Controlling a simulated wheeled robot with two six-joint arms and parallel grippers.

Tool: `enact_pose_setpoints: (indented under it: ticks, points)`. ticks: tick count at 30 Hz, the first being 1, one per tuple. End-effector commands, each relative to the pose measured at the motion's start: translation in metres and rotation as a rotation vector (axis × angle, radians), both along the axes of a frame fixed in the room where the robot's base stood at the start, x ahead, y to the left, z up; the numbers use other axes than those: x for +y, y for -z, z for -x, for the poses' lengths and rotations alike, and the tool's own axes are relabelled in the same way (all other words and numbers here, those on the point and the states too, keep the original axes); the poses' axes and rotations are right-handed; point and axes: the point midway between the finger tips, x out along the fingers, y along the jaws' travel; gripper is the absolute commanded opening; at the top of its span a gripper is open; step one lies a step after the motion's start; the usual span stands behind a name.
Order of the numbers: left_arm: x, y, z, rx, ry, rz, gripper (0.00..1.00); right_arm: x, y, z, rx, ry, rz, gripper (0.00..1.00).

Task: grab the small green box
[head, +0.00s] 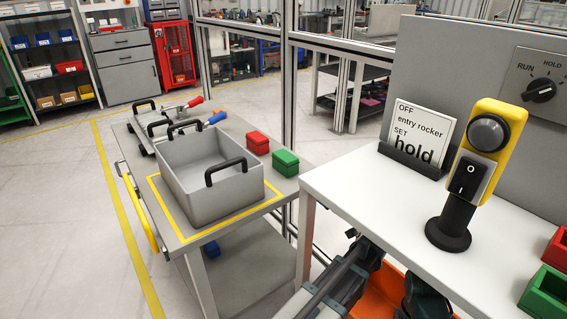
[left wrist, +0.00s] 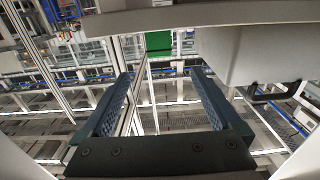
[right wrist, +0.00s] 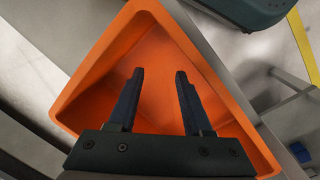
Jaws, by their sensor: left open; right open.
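My left gripper (left wrist: 160,75) is open and empty. My right gripper (right wrist: 160,72) is open and empty over an orange bin (right wrist: 148,28). In the head view my arms are low, between the cart and the white table, partly hidden by the table edge.
A grey tote (head: 205,195) with black handles stands on the cart (head: 243,121), left of the green box. The white table (head: 375,200) carries a yellow switch post (head: 498,118), a sign (head: 420,133) and another green container (head: 548,292). A framed partition stands behind the cart.

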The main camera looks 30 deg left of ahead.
Motion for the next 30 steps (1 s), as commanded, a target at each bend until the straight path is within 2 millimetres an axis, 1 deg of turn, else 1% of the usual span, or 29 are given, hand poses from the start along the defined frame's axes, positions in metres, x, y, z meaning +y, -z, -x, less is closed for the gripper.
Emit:
enact_pose_setpoints:
  ticks: [2,5,12,15,18,21,27,30]
  points:
    - [0.001,0.000,0.000,-0.003,-0.002,0.000,0.97,0.000,0.000,0.000,0.003,0.001,0.001,0.50]
    - [0.009,0.000,-0.004,-0.002,-0.004,0.000,0.97,0.000,0.000,0.000,0.002,0.001,0.001,0.50]
    - [0.051,0.000,-0.022,-0.001,-0.004,0.001,0.97,0.000,0.000,0.000,0.000,0.001,0.000,0.50]
    - [0.065,0.001,-0.028,0.000,-0.003,0.001,0.97,0.000,0.000,0.000,0.000,0.001,0.000,0.50]
    - [0.075,0.001,-0.031,0.000,-0.003,0.001,0.97,0.000,0.000,0.000,0.000,0.001,0.000,0.50]
    - [0.079,0.001,-0.033,0.000,-0.001,0.001,0.97,0.000,0.001,0.000,0.000,0.001,0.000,0.50]
    - [0.081,0.001,-0.034,0.000,0.000,0.001,0.97,0.000,0.001,0.000,0.000,0.001,0.000,0.50]
    - [0.086,0.002,-0.037,0.000,-0.002,0.001,0.97,0.000,0.002,0.000,0.000,0.001,0.000,0.50]
